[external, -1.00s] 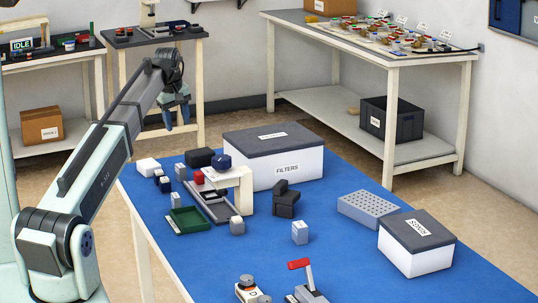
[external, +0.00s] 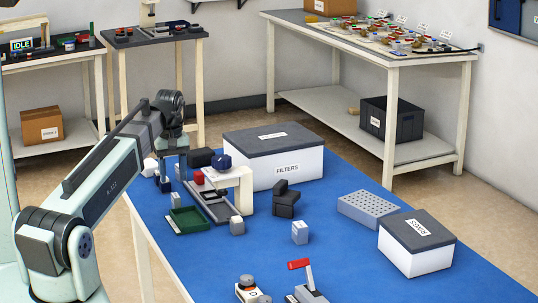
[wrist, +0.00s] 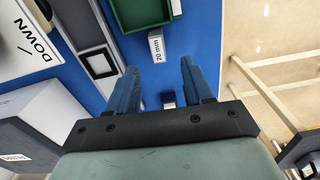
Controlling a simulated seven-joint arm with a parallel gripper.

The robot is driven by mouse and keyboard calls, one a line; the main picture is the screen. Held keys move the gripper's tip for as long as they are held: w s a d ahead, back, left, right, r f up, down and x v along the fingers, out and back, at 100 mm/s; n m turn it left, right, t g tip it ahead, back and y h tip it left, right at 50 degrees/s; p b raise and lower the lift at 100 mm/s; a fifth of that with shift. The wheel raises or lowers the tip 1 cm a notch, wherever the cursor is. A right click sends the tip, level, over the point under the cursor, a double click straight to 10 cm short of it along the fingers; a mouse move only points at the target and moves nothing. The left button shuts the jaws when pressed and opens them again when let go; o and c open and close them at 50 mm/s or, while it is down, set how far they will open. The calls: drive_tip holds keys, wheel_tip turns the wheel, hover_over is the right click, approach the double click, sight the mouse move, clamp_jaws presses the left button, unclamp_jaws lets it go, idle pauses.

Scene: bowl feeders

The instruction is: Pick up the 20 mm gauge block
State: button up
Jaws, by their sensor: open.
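The 20 mm gauge block (wrist: 157,47) is a small light grey block labelled "20 mm" on the blue table top, beside the green tray in the wrist view. In the external view it is the small block (external: 175,200) just behind the tray. My gripper (wrist: 160,72) is open, with its two blue fingers apart and nothing held between them. In the picture the block appears just beyond the fingertips, roughly in line with the gap. In the external view my gripper (external: 173,178) points down above the left part of the table, behind the block.
The green tray (external: 188,221) adjoins the block. Another small dark block (wrist: 168,98) shows between the fingers in the wrist view. A white bridge-like fixture (external: 235,177) and a large FILTERS box (external: 290,171) stand to the right.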

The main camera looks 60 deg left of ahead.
sight(176, 195)
drive_tip(key=shift+w+d+f, duration=0.1)
drive_tip(key=shift+f, duration=2.1)
drive_tip(key=shift+w+d+f, duration=0.1)
drive_tip(key=shift+f, duration=2.05)
clamp_jaws()
